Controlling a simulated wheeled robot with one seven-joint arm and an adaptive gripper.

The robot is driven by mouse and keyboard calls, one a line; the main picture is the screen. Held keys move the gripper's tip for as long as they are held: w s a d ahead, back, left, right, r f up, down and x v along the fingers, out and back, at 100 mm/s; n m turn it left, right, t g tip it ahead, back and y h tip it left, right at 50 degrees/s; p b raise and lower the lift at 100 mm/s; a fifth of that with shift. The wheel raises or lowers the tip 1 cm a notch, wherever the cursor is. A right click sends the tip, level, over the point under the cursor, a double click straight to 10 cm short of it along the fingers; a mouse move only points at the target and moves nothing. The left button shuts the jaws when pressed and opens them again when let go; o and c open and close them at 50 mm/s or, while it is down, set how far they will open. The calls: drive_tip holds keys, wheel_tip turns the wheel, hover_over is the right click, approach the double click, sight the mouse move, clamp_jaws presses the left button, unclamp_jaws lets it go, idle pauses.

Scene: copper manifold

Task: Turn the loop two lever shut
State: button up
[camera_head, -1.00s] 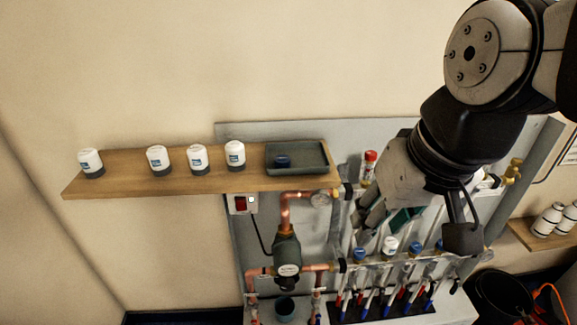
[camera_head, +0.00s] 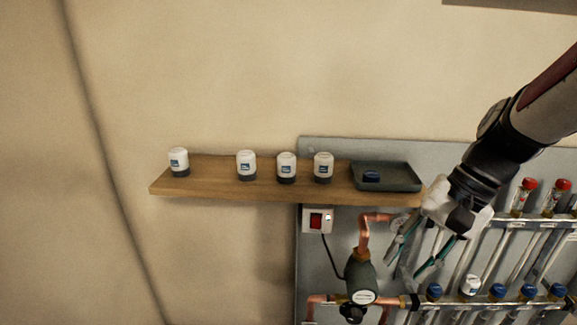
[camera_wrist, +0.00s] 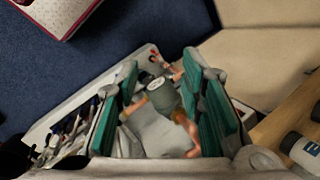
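My gripper (camera_head: 412,256) hangs in front of the manifold's left end, beside the pump and below the shelf's right end. Its green-padded fingers are spread apart; the wrist view shows them open (camera_wrist: 160,70) with nothing gripped. The copper manifold has an upper rail with red caps (camera_head: 527,184) and a lower rail with blue caps (camera_head: 497,291) and one white cap (camera_head: 470,285). The levers lie below the head view. Small red and dark shapes, perhaps levers, show left of the fingers in the wrist view (camera_wrist: 70,132). I cannot tell which is loop two's.
A wooden shelf (camera_head: 225,190) holds several white jars (camera_head: 286,167) and a dark tray (camera_head: 400,183) with a blue cap (camera_head: 371,176). Below are a red switch (camera_head: 317,220) and the grey pump (camera_head: 360,278) with copper pipes.

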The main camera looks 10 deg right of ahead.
drive_tip(key=w+d+f+m+t+y+b, duration=0.4)
drive_tip(key=d+f+m, duration=0.3)
drive_tip(key=d+f, duration=0.5)
drive_tip(key=w+d+f+m+t+y+b, duration=0.3)
drive_tip(key=d+f+m+b, duration=0.45)
drive_tip(key=f, duration=0.75)
drive_tip(key=s+d+f+m+t+h+b, duration=0.25)
drive_tip(key=s+d+f+m+h, duration=0.2)
drive_tip(key=f, duration=0.55)
drive_tip(key=s+d+f+m+t+h+b, duration=0.2)
drive_tip(key=s+d+f+m+t+h, duration=0.15)
drive_tip(key=d+f, duration=0.4)
drive_tip(key=s+d+f+m+t+h+b, duration=0.25)
drive_tip(key=s+f+m+t, duration=0.2)
drive_tip(key=f, duration=0.65)
drive_tip(key=shift+m+h, duration=0.3)
drive_tip(key=shift+h, duration=0.05)
drive_tip(key=w, duration=0.4)
drive_tip(key=w+b, duration=0.1)
drive_tip(key=w, duration=0.3)
drive_tip(key=w+b, duration=0.1)
drive_tip(key=w, duration=0.4)
drive_tip(key=shift+d, duration=0.25)
clamp_jaws()
